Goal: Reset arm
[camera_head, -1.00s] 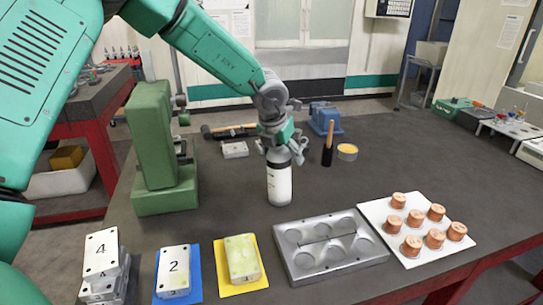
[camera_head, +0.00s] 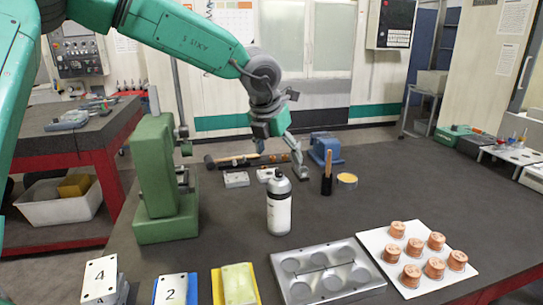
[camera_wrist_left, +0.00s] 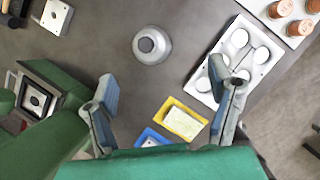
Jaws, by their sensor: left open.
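My left gripper (camera_head: 280,162) is in the air above the table, behind and above the white bottle (camera_head: 279,208). My right gripper is in neither view.
A green press (camera_head: 165,190) stands left of the bottle. Numbered blocks (camera_head: 100,280), a grey mould plate (camera_head: 328,270) and copper pieces on a white board (camera_head: 375,240) lie in front. A blue device (camera_head: 324,148) and a brush (camera_head: 327,180) stand behind.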

